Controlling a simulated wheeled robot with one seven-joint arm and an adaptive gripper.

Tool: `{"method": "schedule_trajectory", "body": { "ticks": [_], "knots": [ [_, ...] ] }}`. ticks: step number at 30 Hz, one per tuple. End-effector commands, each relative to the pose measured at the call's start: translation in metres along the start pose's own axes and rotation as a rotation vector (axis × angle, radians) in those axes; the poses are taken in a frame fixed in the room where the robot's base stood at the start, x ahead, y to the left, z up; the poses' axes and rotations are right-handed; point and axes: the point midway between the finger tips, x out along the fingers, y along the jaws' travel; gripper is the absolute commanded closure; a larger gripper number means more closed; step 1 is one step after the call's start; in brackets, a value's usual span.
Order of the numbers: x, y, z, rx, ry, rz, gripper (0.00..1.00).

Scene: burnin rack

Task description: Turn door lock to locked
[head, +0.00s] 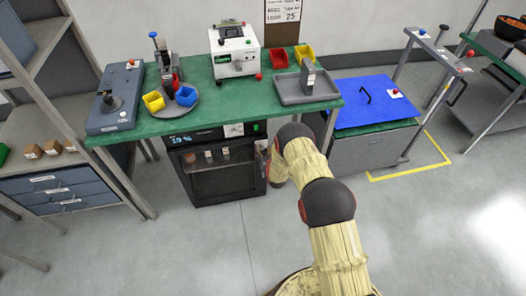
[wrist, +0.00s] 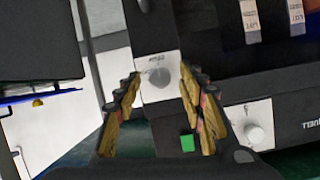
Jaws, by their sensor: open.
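The dark oven-like chamber (head: 222,192) stands under the green bench, its glass-fronted door closed or nearly so. In the wrist view, a round grey knob (wrist: 159,76) sits on a pale plate (wrist: 156,92) with a small label too blurred to read; it looks like the door lock. My gripper (wrist: 160,81) is open, with one yellowish finger on each side of the knob. The fingers look apart from it, but I cannot tell the depth gap. The knob's pointer direction is unclear. In the head view, my arm's end hides most of the gripper and lock.
A second pale knob (wrist: 255,135) and a green button (wrist: 187,143) sit on the chamber's panel close to my right finger. A blue-topped cabinet (head: 372,103) stands to the right. The floor in front is clear.

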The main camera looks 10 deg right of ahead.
Motion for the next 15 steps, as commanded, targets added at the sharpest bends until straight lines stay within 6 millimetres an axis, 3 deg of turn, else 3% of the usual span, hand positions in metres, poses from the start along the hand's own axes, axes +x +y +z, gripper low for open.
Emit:
{"method": "schedule_trajectory", "body": {
  "ticks": [11, 15],
  "knots": [
    [0.0067, -0.0001, 0.0001, 0.0, -0.002, 0.0, 0.6],
    [0.0065, -0.0001, 0.0002, 0.0, -0.002, 0.0, 0.68]
  ]
}}
